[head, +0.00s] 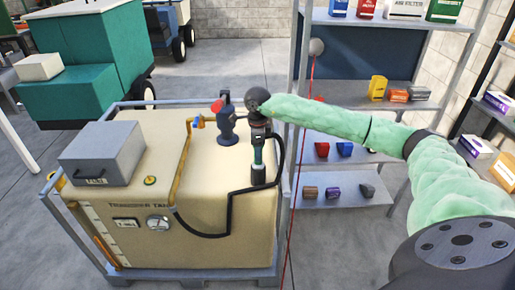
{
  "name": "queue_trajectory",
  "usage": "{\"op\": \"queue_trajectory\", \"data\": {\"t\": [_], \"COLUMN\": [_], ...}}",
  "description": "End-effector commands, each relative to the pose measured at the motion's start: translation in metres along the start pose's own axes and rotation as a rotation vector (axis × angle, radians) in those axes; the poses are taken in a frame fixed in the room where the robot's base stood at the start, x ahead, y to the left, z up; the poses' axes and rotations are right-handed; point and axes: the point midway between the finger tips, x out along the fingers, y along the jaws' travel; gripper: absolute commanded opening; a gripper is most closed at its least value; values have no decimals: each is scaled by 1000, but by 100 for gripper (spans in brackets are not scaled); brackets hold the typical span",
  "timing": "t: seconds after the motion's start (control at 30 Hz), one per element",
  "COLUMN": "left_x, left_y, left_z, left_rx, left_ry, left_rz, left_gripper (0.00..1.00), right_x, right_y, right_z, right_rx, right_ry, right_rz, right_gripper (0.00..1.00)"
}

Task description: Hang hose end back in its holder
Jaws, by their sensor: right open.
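The tan transfer tank (180,245) stands in a grey metal frame at the left centre. My right gripper (258,160) points down over the tank's right rear part and is open. A dark upright piece (258,175) is right at its fingertips. I cannot tell whether this is the hose end, the holder or part of the gripper. The blue pump (228,128) with a red knob stands just left of the gripper. My left gripper is out of view.
A grey box (101,153) sits on the tank's left top. Behind my right arm, metal shelves (345,190) hold several small boxes and colored blocks. A thin red line (290,225) hangs between tank and shelves. A teal machine (85,70) stands at the back left.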

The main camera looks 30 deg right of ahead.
Motion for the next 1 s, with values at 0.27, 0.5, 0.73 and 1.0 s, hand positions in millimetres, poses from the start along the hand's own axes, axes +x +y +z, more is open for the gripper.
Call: {"op": "queue_trajectory", "data": {"t": [0.27,0.5,0.73,1.0], "left_x": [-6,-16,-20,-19], "left_y": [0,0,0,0], "left_z": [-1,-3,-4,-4], "left_rx": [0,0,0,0], "left_ry": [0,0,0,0], "left_rz": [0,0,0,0], "left_gripper": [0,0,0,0], "right_x": [-20,-57,-78,-78], "right_y": [-1,-1,0,0], "right_z": [0,0,0,0], "right_rx": [0,-1,0,0], "right_ry": [-1,-1,-1,0], "right_rz": [-1,-2,-1,0], "right_gripper": [62,62,62,62]}}
